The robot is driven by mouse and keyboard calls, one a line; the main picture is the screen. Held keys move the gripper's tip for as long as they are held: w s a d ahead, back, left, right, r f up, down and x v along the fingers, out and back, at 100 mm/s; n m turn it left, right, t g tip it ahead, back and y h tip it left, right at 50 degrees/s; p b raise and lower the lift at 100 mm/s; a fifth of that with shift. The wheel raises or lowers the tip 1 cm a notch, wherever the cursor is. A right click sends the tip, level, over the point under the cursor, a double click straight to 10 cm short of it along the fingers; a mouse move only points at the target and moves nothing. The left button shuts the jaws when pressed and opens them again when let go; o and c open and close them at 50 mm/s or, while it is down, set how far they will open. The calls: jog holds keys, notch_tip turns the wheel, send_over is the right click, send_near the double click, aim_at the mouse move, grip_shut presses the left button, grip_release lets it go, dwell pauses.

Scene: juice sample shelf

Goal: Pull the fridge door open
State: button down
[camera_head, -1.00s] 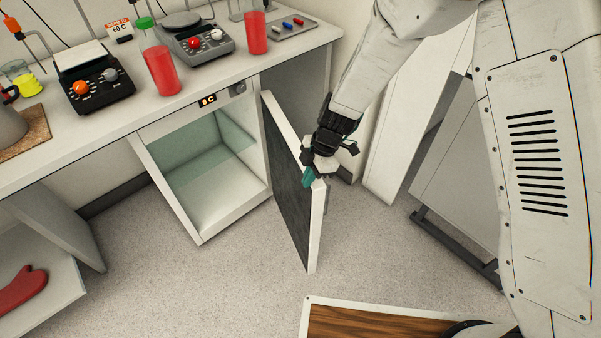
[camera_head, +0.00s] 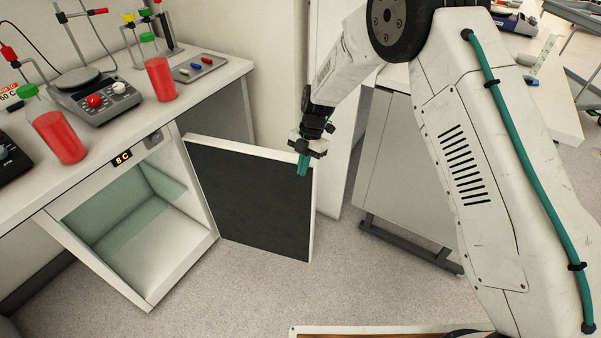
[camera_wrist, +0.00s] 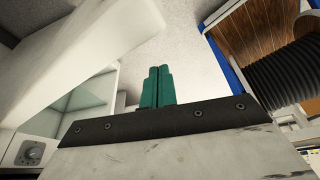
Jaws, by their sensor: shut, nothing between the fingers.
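The fridge door (camera_head: 252,200) stands wide open in the head view, its dark inner panel facing the camera and its hinge side at the right of the fridge. The fridge (camera_head: 140,240) sits under the bench; its lit interior is empty. My gripper (camera_head: 302,166) is at the top of the door's free edge, fingers pointing down. In the wrist view, the green fingers (camera_wrist: 156,86) are together with nothing between them, and the white door (camera_wrist: 85,60) passes close beside them. Whether the fingers touch the door I cannot tell.
The bench (camera_head: 205,100) holds red bottles (camera_head: 158,72), a hotplate (camera_head: 100,95) and a small tray (camera_head: 198,68). A grey cabinet (camera_head: 405,170) on a dark base stands right of the door. The floor (camera_head: 270,290) in front is clear up to a wooden board at the bottom edge.

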jog(key=shift+w, duration=0.1)
dwell(0.3)
jog(key=a+v, duration=0.1)
jog(key=v, duration=0.9)
jog(key=s+d+r+m+t, duration=0.1)
jog(key=s+d+r+m, duration=0.7)
jog(key=s, duration=0.5)
jog(key=s+d+r+m+t+h, duration=0.1)
jog(key=s+d+r+m+t, duration=0.1)
jog(key=s+d+r+m, duration=0.5)
jog(key=s+d+r+m+t+h, duration=0.1)
jog(key=s+d+r+m, duration=0.7)
jog(key=s, duration=1.2)
jog(key=d+m, duration=0.3)
jog(key=m, duration=0.3)
jog(key=shift+d+r+t, duration=0.3)
jog(key=shift+r, duration=0.1)
